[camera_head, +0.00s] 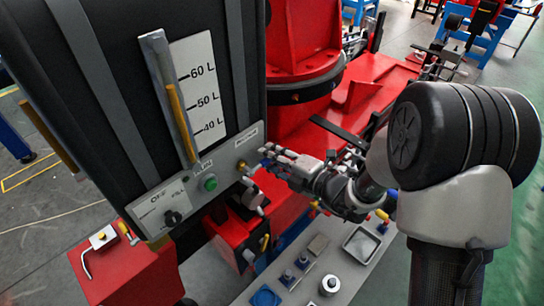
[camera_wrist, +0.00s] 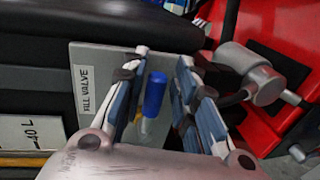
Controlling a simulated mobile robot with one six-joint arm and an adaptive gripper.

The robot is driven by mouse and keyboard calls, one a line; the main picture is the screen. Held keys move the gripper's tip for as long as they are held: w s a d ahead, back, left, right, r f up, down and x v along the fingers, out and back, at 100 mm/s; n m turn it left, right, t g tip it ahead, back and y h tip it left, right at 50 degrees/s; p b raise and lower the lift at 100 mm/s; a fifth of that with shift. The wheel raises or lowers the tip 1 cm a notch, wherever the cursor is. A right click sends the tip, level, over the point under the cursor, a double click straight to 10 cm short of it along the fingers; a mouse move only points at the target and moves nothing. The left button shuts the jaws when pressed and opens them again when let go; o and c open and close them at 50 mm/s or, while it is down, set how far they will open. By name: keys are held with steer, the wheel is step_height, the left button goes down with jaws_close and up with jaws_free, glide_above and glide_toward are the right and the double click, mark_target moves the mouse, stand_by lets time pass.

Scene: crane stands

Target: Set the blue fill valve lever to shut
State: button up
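The blue fill valve lever (camera_wrist: 155,93) shows in the wrist view on a grey plate (camera_wrist: 90,58) labelled FILL VALVE. Its blue grip points up in that picture, with a yellow part at its lower end. My gripper (camera_wrist: 163,58) is open, one finger on each side of the lever, with gaps visible between the fingers and the lever. Whether the fingers reach past the grip in depth, I cannot tell. In the head view my gripper (camera_head: 272,160) is at the right end of the tank's front panel (camera_head: 227,160), and it mostly hides the lever.
The black tank has a level scale (camera_head: 204,90) with a yellow indicator. A green button (camera_head: 210,183) and a black knob (camera_head: 173,217) sit left on the panel. A grey bench (camera_head: 345,285) with small parts stands below.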

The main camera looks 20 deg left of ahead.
steer(key=shift+o, duration=0.6)
steer(key=shift+r, duration=0.1)
steer(key=v, duration=1.2)
